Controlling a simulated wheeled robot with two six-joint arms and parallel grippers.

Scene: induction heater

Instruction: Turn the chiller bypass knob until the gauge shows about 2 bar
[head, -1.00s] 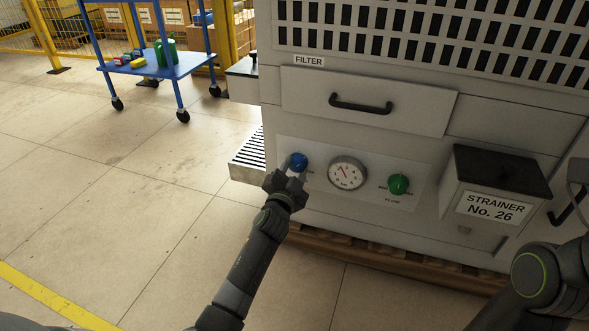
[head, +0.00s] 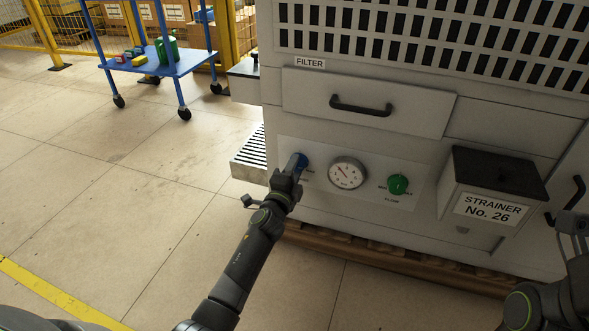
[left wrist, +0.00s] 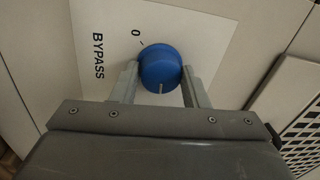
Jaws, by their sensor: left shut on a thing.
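The blue bypass knob (head: 302,160) is at the left of the white panel on the chiller front. My left gripper (head: 296,167) is shut on it, one finger on each side, and hides part of it in the head view. In the left wrist view the knob (left wrist: 160,66) sits between my left fingertips (left wrist: 160,74). Its white mark points down in that picture, away from the printed 0. The round gauge (head: 347,174) is right of the knob; its needle leans to the upper left, and its numbers are too small to read. My right gripper (head: 573,224) is partly in view at the right edge.
A green flow knob (head: 397,184) is right of the gauge. A strainer box (head: 492,190) juts out farther right, and a handled filter drawer (head: 365,100) is above. A blue cart (head: 165,63) stands back left. The floor on the left is clear.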

